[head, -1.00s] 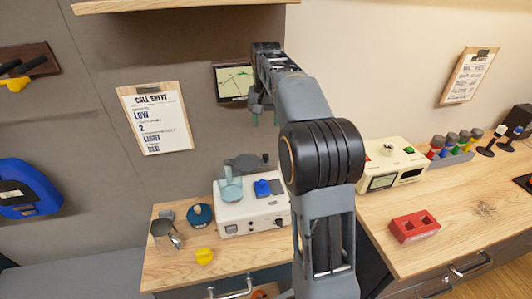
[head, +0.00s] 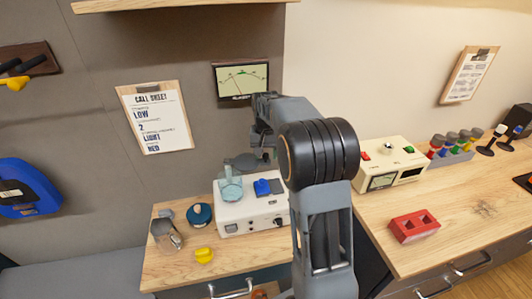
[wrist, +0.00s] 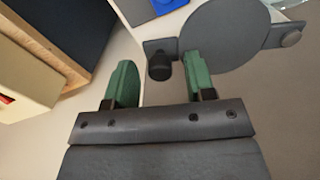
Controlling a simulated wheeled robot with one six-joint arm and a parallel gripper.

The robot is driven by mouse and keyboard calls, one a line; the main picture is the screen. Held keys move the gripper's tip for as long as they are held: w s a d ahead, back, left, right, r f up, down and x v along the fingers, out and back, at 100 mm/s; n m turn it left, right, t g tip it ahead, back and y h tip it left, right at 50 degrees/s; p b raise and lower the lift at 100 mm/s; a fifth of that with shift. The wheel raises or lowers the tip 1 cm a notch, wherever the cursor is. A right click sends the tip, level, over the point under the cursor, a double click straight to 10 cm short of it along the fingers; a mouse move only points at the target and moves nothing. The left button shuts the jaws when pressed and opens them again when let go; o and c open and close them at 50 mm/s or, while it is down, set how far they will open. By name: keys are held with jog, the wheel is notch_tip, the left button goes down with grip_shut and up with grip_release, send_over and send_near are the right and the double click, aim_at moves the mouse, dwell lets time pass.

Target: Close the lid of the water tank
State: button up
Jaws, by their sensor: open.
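The water tank (head: 230,188) is a clear bluish container on the left of a white machine (head: 250,217). Its dark grey round lid (head: 243,162) stands open above and behind the tank. In the wrist view the lid (wrist: 225,35) is a flat disc with a tab and a short black knob (wrist: 160,67) on its left and a round end piece on its right. My gripper (wrist: 159,62) is open, with green fingers either side of the knob's position in the picture; I cannot tell whether they touch it. In the head view my arm partly hides the gripper.
A blue switch (head: 262,187) is on the machine's top. A metal jug (head: 166,236), a dark blue round item (head: 199,214) and a yellow piece (head: 204,255) lie to its left. A wall meter (head: 241,80) hangs above. The right counter holds a cream device (head: 393,165) and a red block (head: 414,228).

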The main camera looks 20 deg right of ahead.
grip_shut()
dwell(0.5)
